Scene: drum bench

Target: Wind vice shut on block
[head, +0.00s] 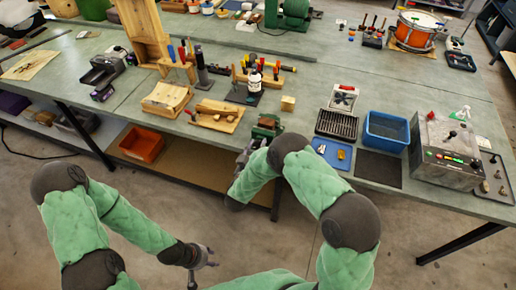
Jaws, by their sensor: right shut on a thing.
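The green vice (266,127) stands at the front edge of the bench, near the middle of the head view. A small pale wooden block (288,103) sits on the bench just behind it and to the right. What is between the vice jaws is too small to make out. My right gripper (246,152) is at the front of the vice, below the bench edge, shut on the vice handle. The handle is mostly hidden by the gripper. My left gripper (212,257) is open and empty, low over the floor in front of the bench, apart from the vice.
A wooden tray (226,123) lies left of the vice. A blue tray (345,147), dark grate (337,124) and blue bin (386,131) stand to its right. A grey machine (445,150) is further right. An orange bin (142,145) is on the lower shelf.

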